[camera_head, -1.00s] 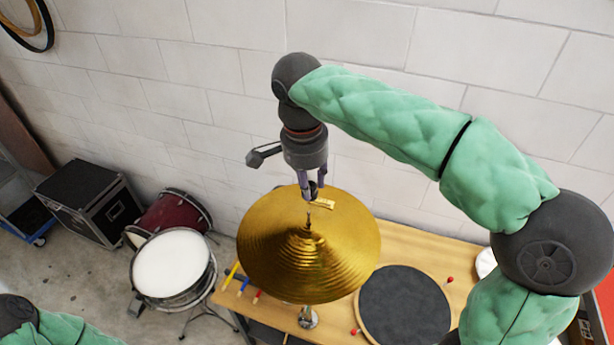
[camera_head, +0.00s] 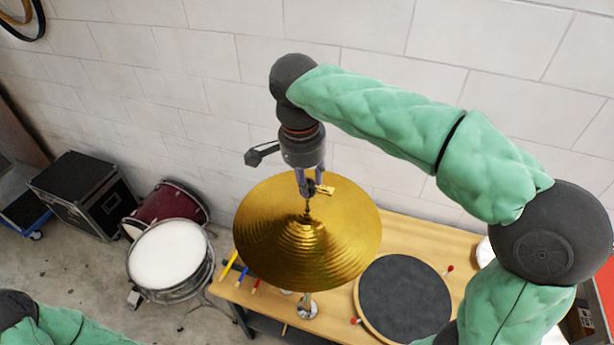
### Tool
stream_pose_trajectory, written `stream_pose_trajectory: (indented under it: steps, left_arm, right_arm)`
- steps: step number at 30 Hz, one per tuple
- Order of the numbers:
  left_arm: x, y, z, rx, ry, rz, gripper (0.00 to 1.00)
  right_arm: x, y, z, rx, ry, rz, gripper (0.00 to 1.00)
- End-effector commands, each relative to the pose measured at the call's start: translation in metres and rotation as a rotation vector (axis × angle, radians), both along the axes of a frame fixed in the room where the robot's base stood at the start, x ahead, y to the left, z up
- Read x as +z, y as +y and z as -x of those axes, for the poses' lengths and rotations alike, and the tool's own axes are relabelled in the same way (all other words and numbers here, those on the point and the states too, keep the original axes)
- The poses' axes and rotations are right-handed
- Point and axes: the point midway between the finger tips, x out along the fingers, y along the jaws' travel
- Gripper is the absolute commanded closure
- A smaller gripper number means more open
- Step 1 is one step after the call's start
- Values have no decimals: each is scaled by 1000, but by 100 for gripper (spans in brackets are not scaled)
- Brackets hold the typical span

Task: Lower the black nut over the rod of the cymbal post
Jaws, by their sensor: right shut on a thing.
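A gold cymbal (camera_head: 290,255) sits on its post, with the short thin rod (camera_head: 307,208) standing up from its centre. My right gripper (camera_head: 309,190) points down just above the rod and is shut on the small black nut (camera_head: 309,187). The nut is largely hidden between the fingers. It looks roughly in line with the rod; whether it touches the rod tip I cannot tell. My left gripper is out of view; only part of my left arm shows at the lower left.
The post's metal base (camera_head: 307,308) stands on the wooden bench (camera_head: 425,240). A round dark pad (camera_head: 403,299), red-tipped sticks and coloured pens (camera_head: 243,277) lie around it. A white-topped drum (camera_head: 167,255), a red drum (camera_head: 172,203) and a black case (camera_head: 84,193) stand on the floor at left.

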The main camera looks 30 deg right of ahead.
Motion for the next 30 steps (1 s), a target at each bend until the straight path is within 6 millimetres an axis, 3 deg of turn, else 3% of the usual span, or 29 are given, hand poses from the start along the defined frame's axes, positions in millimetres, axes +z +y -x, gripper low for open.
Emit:
stream_pose_trajectory:
  steps: [30]
  left_arm:
    - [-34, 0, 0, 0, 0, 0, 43]
  right_arm:
    - [-45, 0, 0, 0, 1, 0, 90]
